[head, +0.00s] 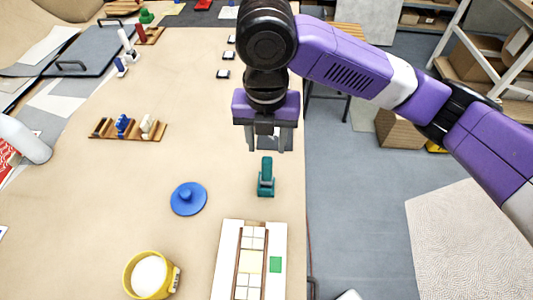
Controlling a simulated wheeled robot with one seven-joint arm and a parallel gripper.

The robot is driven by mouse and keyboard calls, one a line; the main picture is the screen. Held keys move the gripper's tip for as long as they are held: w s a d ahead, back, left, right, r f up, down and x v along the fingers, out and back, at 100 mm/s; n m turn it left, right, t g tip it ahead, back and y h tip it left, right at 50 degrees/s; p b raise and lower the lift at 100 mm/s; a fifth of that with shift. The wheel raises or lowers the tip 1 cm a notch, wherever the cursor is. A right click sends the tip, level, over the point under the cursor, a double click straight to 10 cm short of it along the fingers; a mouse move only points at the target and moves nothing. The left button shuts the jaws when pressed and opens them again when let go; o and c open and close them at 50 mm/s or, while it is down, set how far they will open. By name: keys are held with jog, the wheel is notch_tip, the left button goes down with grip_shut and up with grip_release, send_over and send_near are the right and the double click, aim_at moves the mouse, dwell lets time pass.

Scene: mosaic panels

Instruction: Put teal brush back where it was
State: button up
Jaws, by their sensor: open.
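The teal brush (266,178) stands on the tan table near its right edge, with its narrower part towards the back. My gripper (266,146) hangs just behind and above it in the head view, fingers pointing down and apart. Nothing shows between the fingers. The gap between fingertips and brush is hard to judge from this angle.
A white mosaic panel (229,260) with tiles and a green square lies in front. A blue round lid (188,199) and a yellow tub (136,282) are to the left. A wooden rack (101,130) holds small items. The table's right edge (306,200) is close by.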

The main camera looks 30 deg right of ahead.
notch_tip(320, 180, up, 5)
jog(key=shift+s+a+r, duration=0.1)
jog(key=shift+s+a, duration=0.05)
